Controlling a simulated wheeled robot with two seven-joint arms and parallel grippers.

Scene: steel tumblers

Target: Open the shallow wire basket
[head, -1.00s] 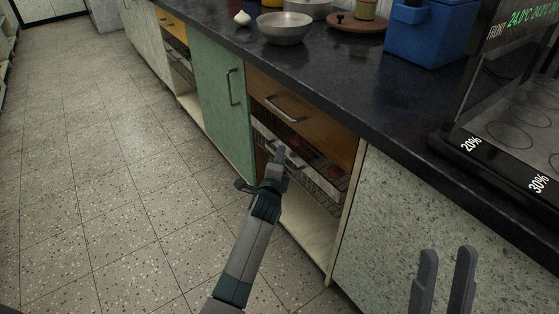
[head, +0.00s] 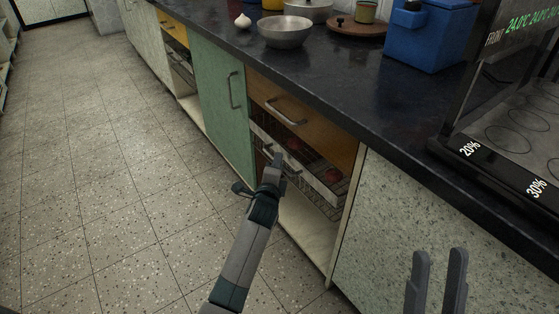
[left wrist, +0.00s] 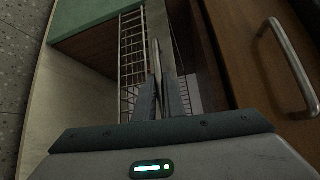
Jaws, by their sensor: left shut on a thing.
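The shallow wire basket (head: 326,193) sits in the open bay below a wooden drawer and is partly slid out. Its pale front bar and wire mesh show, and round reddish things (head: 332,175) lie inside. My left gripper (head: 278,158) is shut on the basket's front bar. In the left wrist view the fingers (left wrist: 160,80) close around the bar, with the wire mesh (left wrist: 131,65) to their left. My right gripper (head: 437,268) is at the lower right, its two fingers apart and empty, away from the basket.
The wooden drawer (head: 305,118) with its metal handle is shut just above the basket. A green door (head: 222,110) stands at its left and a speckled panel (head: 430,215) at its right. The dark counter overhangs them. The tiled floor (head: 110,190) in front is clear.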

